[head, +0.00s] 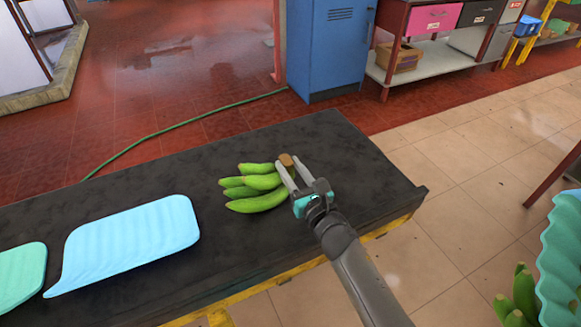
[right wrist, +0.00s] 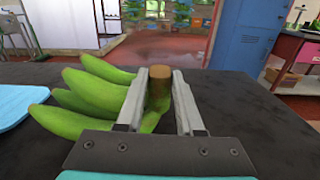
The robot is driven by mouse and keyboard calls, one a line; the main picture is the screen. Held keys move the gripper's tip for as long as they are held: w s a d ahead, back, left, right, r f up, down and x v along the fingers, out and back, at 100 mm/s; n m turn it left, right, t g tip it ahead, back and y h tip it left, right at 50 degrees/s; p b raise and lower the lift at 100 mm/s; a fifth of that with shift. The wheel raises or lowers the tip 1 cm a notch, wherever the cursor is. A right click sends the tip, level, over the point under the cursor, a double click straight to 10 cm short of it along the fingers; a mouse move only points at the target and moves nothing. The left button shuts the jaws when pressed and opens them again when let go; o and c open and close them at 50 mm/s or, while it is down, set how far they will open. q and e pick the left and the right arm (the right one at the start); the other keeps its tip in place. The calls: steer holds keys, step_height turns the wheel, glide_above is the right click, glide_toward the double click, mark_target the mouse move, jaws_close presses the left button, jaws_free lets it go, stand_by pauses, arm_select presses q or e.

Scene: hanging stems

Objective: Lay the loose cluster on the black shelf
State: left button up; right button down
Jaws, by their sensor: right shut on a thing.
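The loose cluster is a hand of green bananas (head: 258,203) with a brown cut stem, over the right part of the black shelf (head: 300,240). My right gripper (head: 288,170) is shut on its stem, which shows between the fingers in the right wrist view (right wrist: 159,88). The bananas (right wrist: 75,122) fan out to the left of the fingers. They look to be at the shelf surface, but I cannot tell whether they rest fully on it. The fingers hide part of the cluster. My left gripper is not in view.
A light blue wavy tray (head: 130,245) and a green one (head: 20,275) lie on the shelf to the left. More green bananas (head: 518,300) and a teal wavy pad (head: 562,255) are at the lower right. A blue cabinet (head: 328,45) stands behind. The shelf behind the cluster is clear.

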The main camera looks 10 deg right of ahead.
steer(key=shift+c, duration=2.3)
jaws_free()
steer(key=shift+f, duration=0.1)
steer(key=shift+s+f, duration=0.1)
steer(key=shift+f, duration=0.15)
steer(key=v, duration=1.5)
steer(key=shift+r, duration=0.25)
steer(key=shift+d, duration=0.1)
